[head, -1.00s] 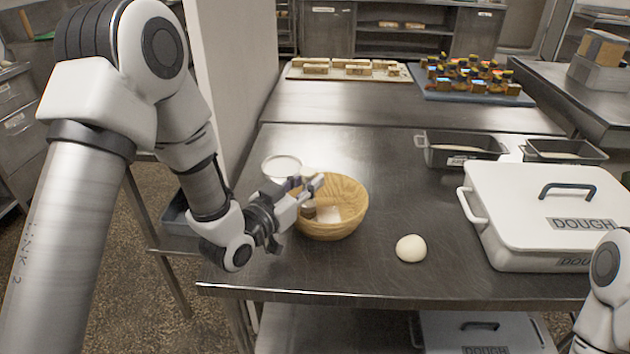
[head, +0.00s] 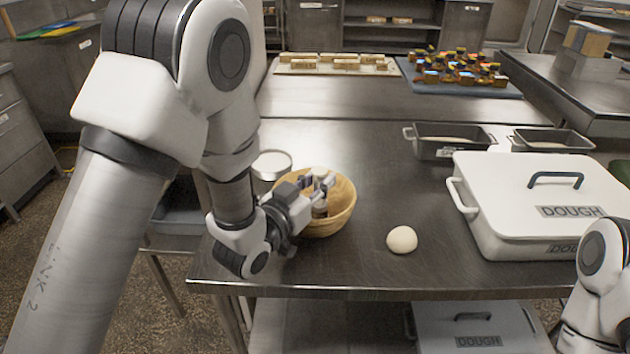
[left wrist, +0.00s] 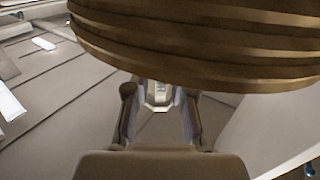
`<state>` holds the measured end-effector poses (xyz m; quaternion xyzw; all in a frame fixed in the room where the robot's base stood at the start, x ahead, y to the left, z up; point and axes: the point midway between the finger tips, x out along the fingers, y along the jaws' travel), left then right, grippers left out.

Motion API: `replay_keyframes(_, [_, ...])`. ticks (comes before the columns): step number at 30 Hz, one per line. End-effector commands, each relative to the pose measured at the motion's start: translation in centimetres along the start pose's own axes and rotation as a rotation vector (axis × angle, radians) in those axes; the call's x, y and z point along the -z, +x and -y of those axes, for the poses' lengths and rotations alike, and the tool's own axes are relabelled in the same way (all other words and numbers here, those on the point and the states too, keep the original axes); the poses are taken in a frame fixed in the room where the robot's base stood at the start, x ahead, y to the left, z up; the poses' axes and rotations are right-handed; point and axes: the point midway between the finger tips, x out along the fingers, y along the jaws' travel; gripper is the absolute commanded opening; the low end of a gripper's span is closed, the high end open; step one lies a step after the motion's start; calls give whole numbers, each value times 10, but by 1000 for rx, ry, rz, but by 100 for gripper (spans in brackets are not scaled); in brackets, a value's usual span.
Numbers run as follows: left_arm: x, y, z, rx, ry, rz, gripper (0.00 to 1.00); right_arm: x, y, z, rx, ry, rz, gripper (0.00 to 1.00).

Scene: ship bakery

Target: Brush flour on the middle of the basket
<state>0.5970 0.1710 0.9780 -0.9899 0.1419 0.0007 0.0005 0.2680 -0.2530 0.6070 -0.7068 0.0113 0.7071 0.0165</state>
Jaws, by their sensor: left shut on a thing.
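The round wooden basket (head: 342,222) stands on the steel table, and its ridged side fills the top of the left wrist view (left wrist: 210,45). My left gripper (head: 318,190) is over the basket's left part, shut on a small pale brush (head: 320,207) with its lower end down inside the basket. The gripper hides much of the basket's inside, so I cannot tell whether the bristles touch the bottom or how flour lies there. A shallow round dish (head: 272,153) with pale contents stands just behind the basket. My right gripper is out of view.
A ball of dough (head: 402,240) lies right of the basket. A white lidded dough box (head: 500,190) stands farther right, with dark tins (head: 446,152) behind it. The table between basket and box is mostly clear. The front edge (head: 330,294) is close.

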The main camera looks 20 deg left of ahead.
Motion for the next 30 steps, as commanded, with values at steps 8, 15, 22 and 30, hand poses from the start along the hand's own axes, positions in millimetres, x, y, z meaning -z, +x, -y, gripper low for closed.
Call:
replay_keyframes(8, [-1,-18,24,5,-5,0,0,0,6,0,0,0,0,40])
replay_keyframes(15, [0,-27,32,1,0,1,0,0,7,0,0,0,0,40])
replay_keyframes(22, [0,-18,21,-3,4,2,0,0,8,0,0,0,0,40])
replay_keyframes(30, [0,0,0,-2,2,1,0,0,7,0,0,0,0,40])
